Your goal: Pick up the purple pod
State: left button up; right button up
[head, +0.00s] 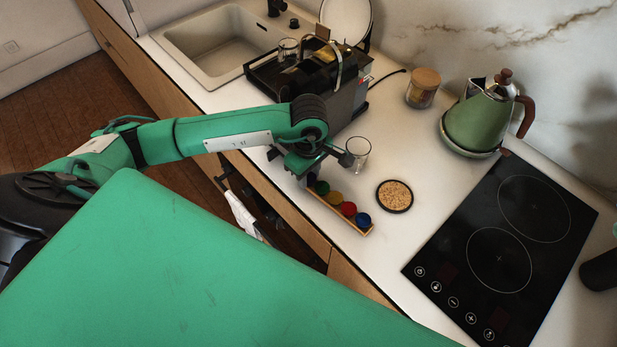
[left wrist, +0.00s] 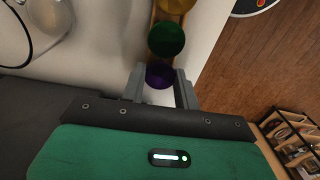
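The purple pod (left wrist: 160,75) sits at the near end of a row of pods, beside the green pod (left wrist: 166,39) in the left wrist view. My left gripper (left wrist: 161,88) is open, with one finger on each side of the purple pod. I cannot tell whether either finger touches it. In the head view my left gripper (head: 308,177) is at the left end of the wooden pod rack (head: 333,207) and hides most of the purple pod (head: 312,181). My right gripper does not show.
Green, yellow, red (head: 348,209) and blue (head: 363,220) pods share the rack. A clear glass (head: 357,153) stands close to the gripper. A cork coaster (head: 394,196), coffee machine (head: 335,85), kettle (head: 478,122) and black hob (head: 510,250) are around. The rack lies near the counter's front edge.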

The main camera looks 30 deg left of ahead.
pick_arm(q)
jog(key=shift+c, duration=1.2)
